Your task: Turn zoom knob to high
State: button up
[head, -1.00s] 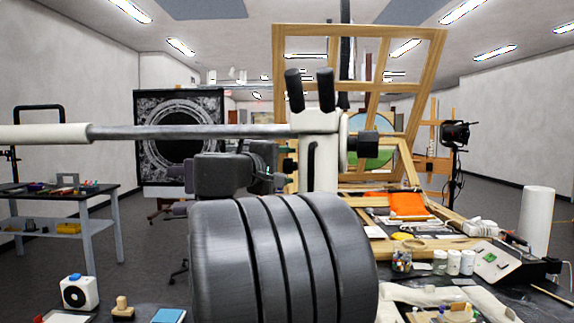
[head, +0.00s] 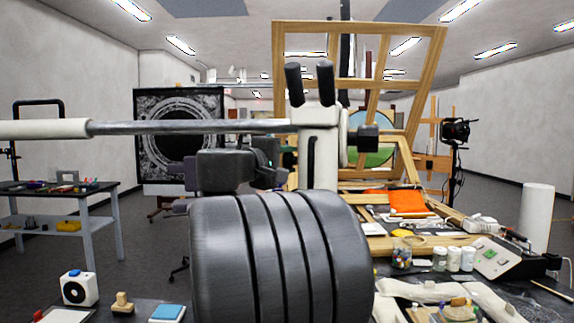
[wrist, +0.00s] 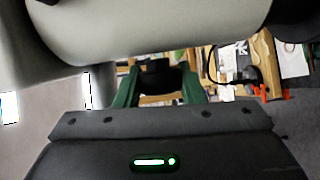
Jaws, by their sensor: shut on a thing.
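The microscope (head: 318,150) is a white head with two black eyepieces, held on a horizontal boom, in the middle of the head view. A black knob (head: 368,138) sticks out on its right side. My gripper shows in the wrist view (wrist: 158,78), its two green fingers shut on a dark knob (wrist: 157,82) below the pale microscope body. In the head view my dark wrist is at the microscope's left side, and the fingers and held knob are mostly hidden there. I cannot read any zoom marking.
The pale and metal boom (head: 190,128) runs left from the microscope, just above my wrist. A wooden frame (head: 430,95) stands behind. The right worktable holds several jars, an orange cloth (head: 408,201) and a white roll (head: 536,218). A small white device (head: 79,288) sits at the lower left.

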jog(key=shift+f+b, duration=0.35)
jog(key=shift+b, duration=0.2)
jog(key=t+b, duration=0.1)
jog(key=b, duration=0.3)
jog(key=shift+f+m+h, duration=0.2)
jog(key=shift+m+h, duration=0.1)
jog(key=shift+h, duration=0.1)
jog(key=m+t+h+b, duration=0.1)
jog(key=t+h+b, duration=0.1)
jog(key=b, duration=0.9)
jog(key=shift+m+h, duration=0.3)
jog(key=m+t+h+b, duration=0.1)
jog(key=h+b, duration=0.1)
jog(key=b, duration=0.4)
jog(key=shift+r+m+b, duration=0.15)
jog(key=shift+m+b, duration=0.2)
jog(key=shift+m, duration=0.05)
jog(key=shift+r+m+h+b, duration=0.15)
jog(key=shift+m+h+b, duration=0.35)
jog(key=shift+b, duration=0.6)
jog(key=shift+r+m+h+b, duration=0.2)
jog(key=shift+m+h+b, duration=0.1)
jog(key=shift+h+b, duration=0.2)
jog(key=o, duration=1)
